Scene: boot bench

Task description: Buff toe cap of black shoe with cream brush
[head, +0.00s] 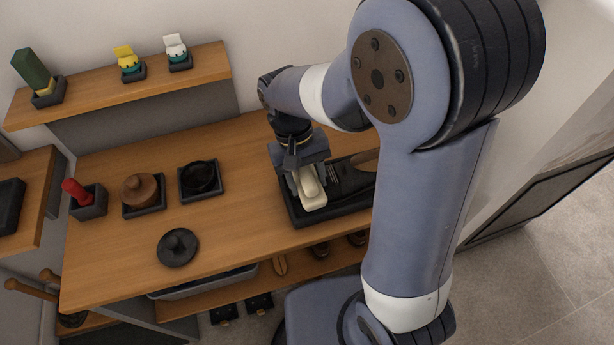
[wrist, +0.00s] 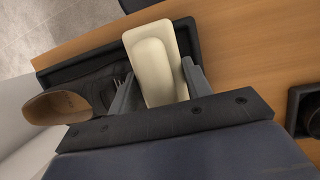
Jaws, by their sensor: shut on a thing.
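The cream brush (head: 309,189) is held in my gripper (head: 306,172), above the front end of the black shoe's tray. In the wrist view the cream brush (wrist: 155,62) sits between the two fingers of my gripper (wrist: 155,88). The black shoe (head: 350,178) lies in a dark tray (head: 335,213) at the right of the bench. Its tan opening and dark upper (wrist: 75,103) show at the left in the wrist view. The brush and gripper hide the toe cap, so I cannot tell whether the brush touches it.
A black round lid (head: 178,247) lies on the bench. Behind it stand an open black tin (head: 200,178), a brown round-knobbed item (head: 140,190) and a red-handled item (head: 76,192) in dark holders. Bare wood lies left of the tray.

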